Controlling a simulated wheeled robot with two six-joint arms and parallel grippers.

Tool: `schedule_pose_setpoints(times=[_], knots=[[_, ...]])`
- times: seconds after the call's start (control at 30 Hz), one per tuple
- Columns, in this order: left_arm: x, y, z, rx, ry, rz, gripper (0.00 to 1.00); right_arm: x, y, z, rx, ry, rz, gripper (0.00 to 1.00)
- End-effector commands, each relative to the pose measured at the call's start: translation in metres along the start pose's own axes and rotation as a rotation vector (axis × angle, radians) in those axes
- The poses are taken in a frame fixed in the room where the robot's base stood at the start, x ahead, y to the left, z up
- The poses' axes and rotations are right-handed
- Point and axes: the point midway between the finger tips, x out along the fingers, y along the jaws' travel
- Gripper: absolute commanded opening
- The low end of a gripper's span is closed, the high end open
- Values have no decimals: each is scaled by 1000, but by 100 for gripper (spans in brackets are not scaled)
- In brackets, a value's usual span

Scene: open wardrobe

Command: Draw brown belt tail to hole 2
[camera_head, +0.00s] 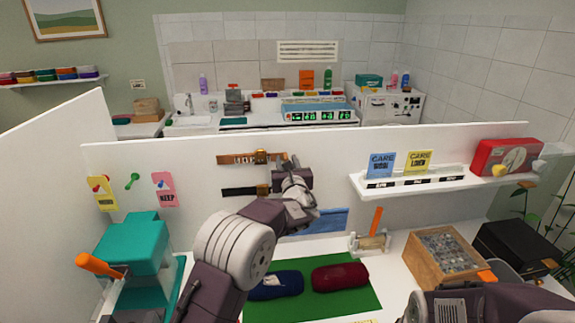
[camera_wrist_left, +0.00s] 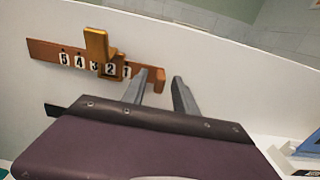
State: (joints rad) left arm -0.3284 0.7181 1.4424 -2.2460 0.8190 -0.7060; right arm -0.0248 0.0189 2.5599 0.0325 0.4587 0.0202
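The brown belt (camera_head: 238,159) hangs level on the white partition, with a gold buckle (camera_head: 261,156). In the left wrist view the belt (camera_wrist_left: 42,50) carries a row of numbers from 5 down to 1, and the buckle (camera_wrist_left: 97,46) stands over the row near 3 and 2. The belt's tail end (camera_wrist_left: 158,80) sticks out right of the buckle. My left gripper (camera_wrist_left: 160,84) is open at the tail end, which shows between its fingers; I cannot tell whether they touch it. In the head view its fingers are mostly hidden.
A black belt (camera_head: 240,191) hangs just below the brown one. A shelf (camera_head: 440,180) with cards is at the right. A teal press (camera_head: 132,260), a green mat (camera_head: 335,304) with rolled cloths and a wooden box (camera_head: 418,282) occupy the counter below.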

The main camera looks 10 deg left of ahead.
Motion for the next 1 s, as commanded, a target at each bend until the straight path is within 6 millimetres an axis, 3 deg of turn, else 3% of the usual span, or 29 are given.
schedule_pose_setpoints(times=[0.2,0.4,0.8,0.87,0.93,0.97,1.0], knots=[[-43,-1,-5,-1,-2,-4,35,26,0,3,0,0,0,0],[-79,-1,-2,-1,-2,-3,35,38,1,4,0,0,0,0],[-88,1,0,0,0,2,35,38,1,4,0,0,0,0],[-84,12,2,-3,-4,22,35,38,1,4,0,0,0,0],[-76,41,20,-23,-28,72,35,38,1,4,0,0,0,0],[-74,62,26,-30,-32,106,35,38,1,4,0,0,0,0],[-76,96,21,-58,-1,176,35,39,1,4,0,0,0,0]])
